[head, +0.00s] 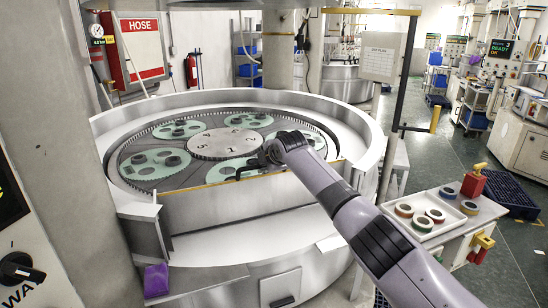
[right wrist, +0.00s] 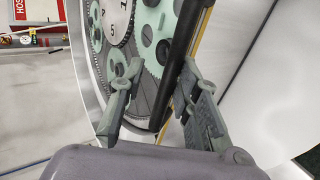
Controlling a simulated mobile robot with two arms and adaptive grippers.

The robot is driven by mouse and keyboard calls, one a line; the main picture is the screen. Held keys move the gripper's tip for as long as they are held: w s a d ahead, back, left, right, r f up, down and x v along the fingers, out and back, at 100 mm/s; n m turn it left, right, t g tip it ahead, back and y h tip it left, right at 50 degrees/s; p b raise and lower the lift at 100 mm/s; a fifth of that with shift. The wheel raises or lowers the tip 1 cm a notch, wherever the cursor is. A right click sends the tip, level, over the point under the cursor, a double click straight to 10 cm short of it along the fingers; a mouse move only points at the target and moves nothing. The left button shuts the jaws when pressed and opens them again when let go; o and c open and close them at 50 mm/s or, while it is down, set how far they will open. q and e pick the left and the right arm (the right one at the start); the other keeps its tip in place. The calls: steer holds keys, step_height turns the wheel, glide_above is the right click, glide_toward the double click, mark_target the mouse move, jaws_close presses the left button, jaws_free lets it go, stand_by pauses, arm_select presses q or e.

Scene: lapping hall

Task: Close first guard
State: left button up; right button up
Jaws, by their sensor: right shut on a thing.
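The first guard (head: 240,203) is a curved grey metal panel with a yellow top edge, standing at the front of the round lapping machine. A black handle bar (head: 222,179) runs along its top. My right gripper (head: 266,158) is at this bar, its arm reaching in from the lower right. In the right wrist view, the dark bar (right wrist: 186,45) passes between the two fingers of the right gripper (right wrist: 162,75), which is shut on it. The arm hides the guard's right part in the head view. My left gripper is not in view.
The lapping plate (head: 226,143) with green toothed carriers lies behind the guard. A grey column (head: 65,130) stands at the left. A purple cloth (head: 156,279) lies on the front ledge. A white tray (head: 455,210) with several coloured rings is on a cart at the right.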

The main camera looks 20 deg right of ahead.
steer(key=v, duration=1.1)
